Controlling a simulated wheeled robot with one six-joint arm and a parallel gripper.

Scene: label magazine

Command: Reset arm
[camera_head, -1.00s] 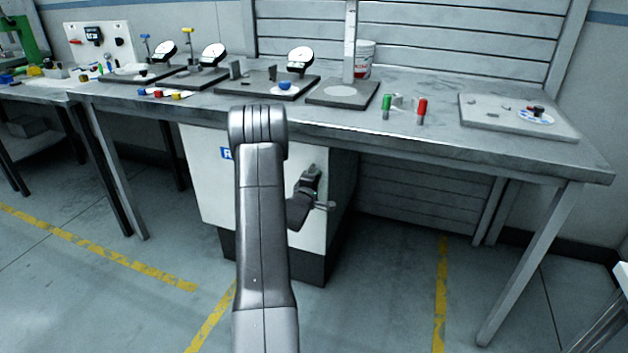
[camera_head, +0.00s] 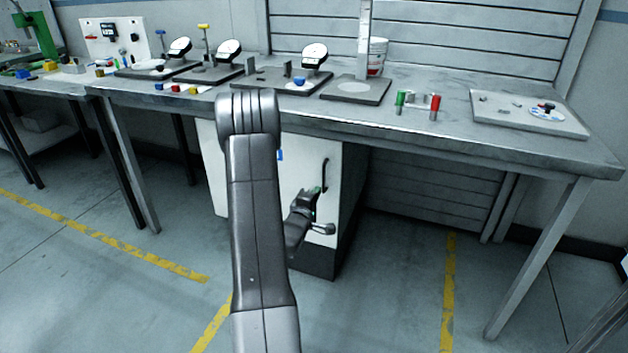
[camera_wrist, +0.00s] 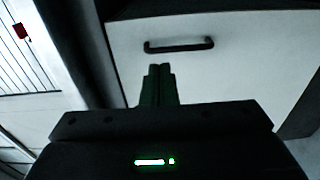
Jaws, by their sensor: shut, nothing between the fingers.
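My gripper (camera_wrist: 158,72) shows in the wrist view with its two dark fingers together and nothing between them. It points toward the white cabinet front (camera_wrist: 230,70), and the dark bar handle (camera_wrist: 180,46) lies just past the fingertips in that picture. I cannot tell how far the fingertips are from the cabinet. In the head view my arm (camera_head: 258,220) rises from the bottom middle and bends down toward the cabinet (camera_head: 340,200). The wrist shows right of the arm, in front of the cabinet, below the handle (camera_head: 325,175). The fingertips are hard to make out there.
The workbench (camera_head: 440,135) stands above and around the cabinet. Dial gauges, a white bucket (camera_head: 377,57), a green plug (camera_head: 400,102), a red plug (camera_head: 434,106) and a grey plate (camera_head: 530,118) are on it. Floor in front is clear, with yellow lines (camera_head: 449,290).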

